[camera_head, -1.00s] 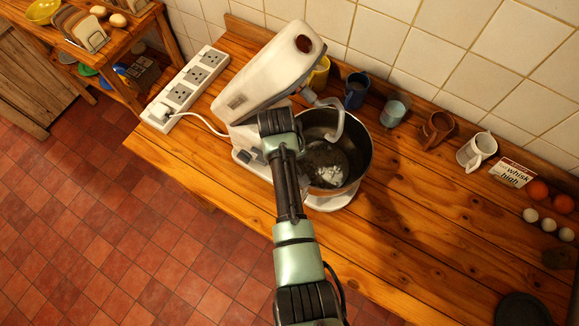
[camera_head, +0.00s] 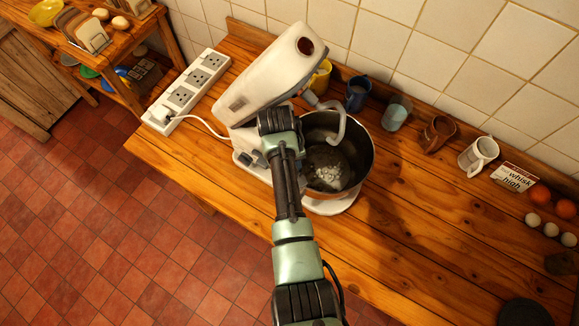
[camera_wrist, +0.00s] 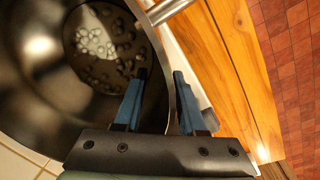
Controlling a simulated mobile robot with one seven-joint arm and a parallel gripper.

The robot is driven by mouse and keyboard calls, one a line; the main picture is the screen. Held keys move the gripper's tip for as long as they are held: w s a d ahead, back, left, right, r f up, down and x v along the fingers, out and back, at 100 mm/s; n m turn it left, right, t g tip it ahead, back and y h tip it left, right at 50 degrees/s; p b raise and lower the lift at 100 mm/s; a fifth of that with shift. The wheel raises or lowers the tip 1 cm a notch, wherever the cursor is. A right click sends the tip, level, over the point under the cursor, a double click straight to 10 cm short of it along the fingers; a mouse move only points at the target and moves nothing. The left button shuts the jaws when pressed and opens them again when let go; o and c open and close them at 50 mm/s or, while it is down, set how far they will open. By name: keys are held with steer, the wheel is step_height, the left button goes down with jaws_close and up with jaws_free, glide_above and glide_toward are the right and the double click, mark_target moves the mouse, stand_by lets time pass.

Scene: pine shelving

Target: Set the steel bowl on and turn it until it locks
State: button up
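The steel bowl (camera_head: 361,150), with white lumpy contents in its bottom, stands on the base (camera_head: 345,203) of the cream stand mixer (camera_head: 268,82). The mixer head is tilted up and its hook (camera_head: 341,125) hangs over the bowl. In the wrist view my gripper (camera_wrist: 160,74) straddles the bowl's rim (camera_wrist: 166,72). One blue finger is inside the bowl and the other is outside, with a visible gap between the inner finger and the wall. In the head view my arm covers the fingers and the bowl's left side. The bowl's lock is hidden.
A white power strip (camera_head: 187,90) lies to the left, with the mixer's cord running to it. Mugs (camera_head: 357,93) line the wall behind. The counter front right of the bowl is clear.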

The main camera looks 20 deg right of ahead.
steer(key=shift+s+a+f, duration=0.1)
steer(key=shift+s+f, duration=0.05)
steer(key=shift+f, duration=0.05)
step_height(320, 180, up, 9)
steer(key=p, duration=0.6)
steer(key=shift+w+a+f+p, duration=0.2)
steer(key=shift+a+p, duration=0.1)
steer(key=shift+p, duration=0.1)
steer(key=shift+r, duration=0.1)
